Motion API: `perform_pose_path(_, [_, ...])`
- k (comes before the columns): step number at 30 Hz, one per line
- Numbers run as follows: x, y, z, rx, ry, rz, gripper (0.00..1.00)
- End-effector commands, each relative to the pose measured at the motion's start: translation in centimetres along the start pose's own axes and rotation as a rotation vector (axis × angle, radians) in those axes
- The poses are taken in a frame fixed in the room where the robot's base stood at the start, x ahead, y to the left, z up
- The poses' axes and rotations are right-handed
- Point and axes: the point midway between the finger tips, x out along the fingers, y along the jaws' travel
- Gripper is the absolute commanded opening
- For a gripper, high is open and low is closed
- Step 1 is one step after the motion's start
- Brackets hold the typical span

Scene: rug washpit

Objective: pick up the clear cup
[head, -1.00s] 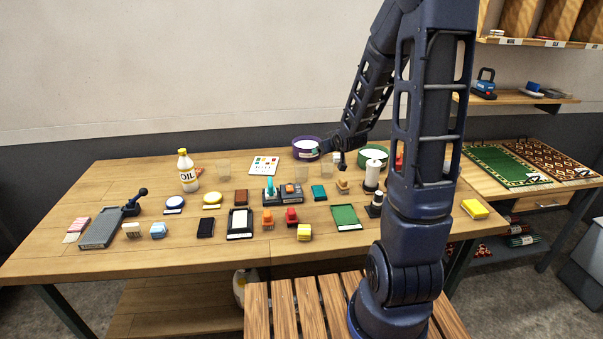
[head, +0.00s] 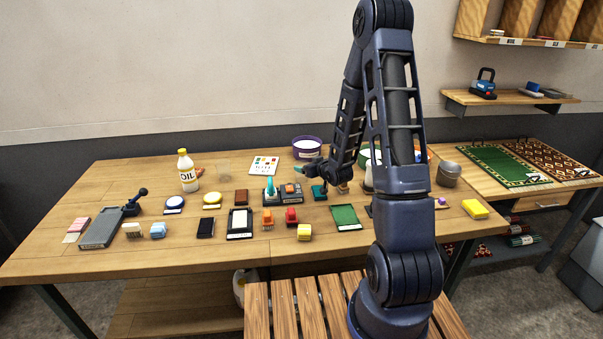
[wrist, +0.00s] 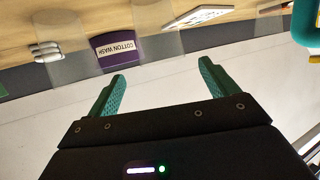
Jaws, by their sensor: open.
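A clear cup (head: 223,171) stands at the back left of the table, right of the oil bottle, faint against the wood. My gripper (head: 303,169) is over the middle of the table, open and empty, well right of this cup. In the wrist view, which is upside down, the teal fingers (wrist: 164,88) are spread apart with nothing between them. Two see-through cup-like shapes show there, one at the left (wrist: 62,52) and one at the top middle (wrist: 155,18). I cannot tell which matches the cup in the head view.
A purple tub (head: 307,142) labelled cotton wash stands at the back. The oil bottle (head: 187,170) and a colour card (head: 264,165) stand near the clear cup. Several small blocks and brushes fill the front. A metal pot (head: 448,174) is at the right.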

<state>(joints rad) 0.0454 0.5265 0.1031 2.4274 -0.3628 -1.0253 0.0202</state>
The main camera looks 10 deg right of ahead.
Motion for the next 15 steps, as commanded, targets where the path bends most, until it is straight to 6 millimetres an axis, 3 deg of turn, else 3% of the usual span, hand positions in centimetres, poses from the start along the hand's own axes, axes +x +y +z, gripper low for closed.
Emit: perform_pose_path(15, [5.1,-0.3,0.2,0.000,-0.001,0.000,0.86])
